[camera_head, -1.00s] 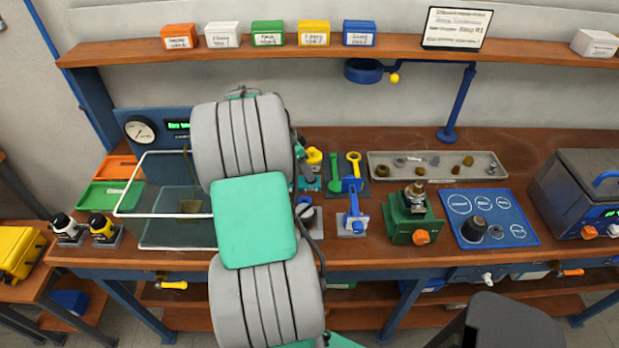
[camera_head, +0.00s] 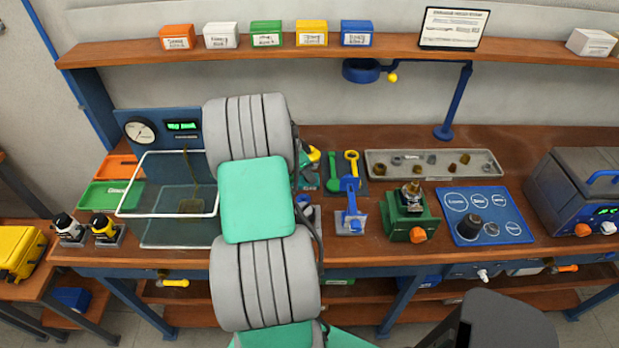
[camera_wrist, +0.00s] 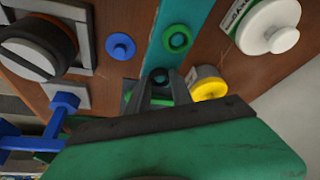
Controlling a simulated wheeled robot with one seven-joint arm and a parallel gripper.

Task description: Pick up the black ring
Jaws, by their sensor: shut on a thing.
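In the wrist view my gripper (camera_wrist: 160,90) points at the bench with its two dark fingers close together. A small black ring (camera_wrist: 160,75) shows at the fingertips, and the fingers appear shut on it. It lies against the end of a teal strip (camera_wrist: 176,14) in the picture; whether it touches the strip I cannot tell. A green ring (camera_wrist: 179,38) sits on that strip, just above the fingertips. In the head view my arm hides the gripper and the black ring.
A blue knob (camera_wrist: 121,46), a yellow round part (camera_wrist: 209,84) and a white capped part (camera_wrist: 270,24) surround the gripper. In the head view a parts tray (camera_head: 435,173), a green fixture (camera_head: 410,222) and a blue mat (camera_head: 520,232) stand to the right. A glass-sided tank (camera_head: 150,232) is left.

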